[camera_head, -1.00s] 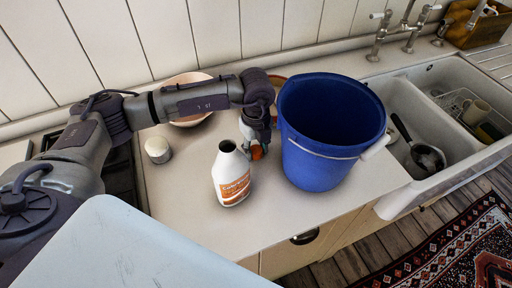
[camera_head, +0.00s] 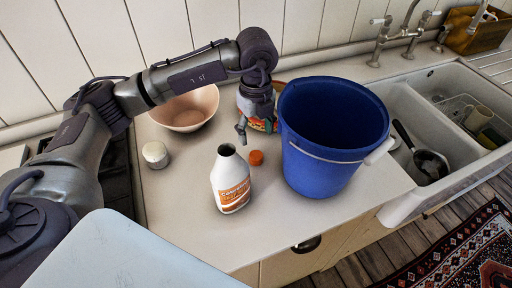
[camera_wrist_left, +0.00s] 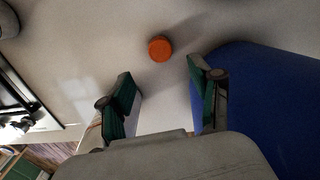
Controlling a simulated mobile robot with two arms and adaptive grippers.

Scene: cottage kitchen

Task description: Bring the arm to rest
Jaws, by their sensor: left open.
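My left arm comes in from the left in the head view and bends down over the counter. Its gripper (camera_head: 256,122) hangs above the counter, left of the blue bucket (camera_head: 318,172), open and empty. In the left wrist view the two fingers (camera_wrist_left: 160,100) are spread apart. An orange cap (camera_head: 256,157) lies on the counter below the gripper, and it also shows beyond the fingertips in the wrist view (camera_wrist_left: 160,48). A white bottle (camera_head: 231,182) with an orange label stands uncapped in front of the gripper. My right gripper is not in view.
A pinkish bowl (camera_head: 186,110) and a can with a colourful label (camera_head: 247,110), partly hidden by the gripper, stand behind. A small white jar (camera_head: 156,154) stands at left. The sink (camera_head: 425,120) with a pan is to the right.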

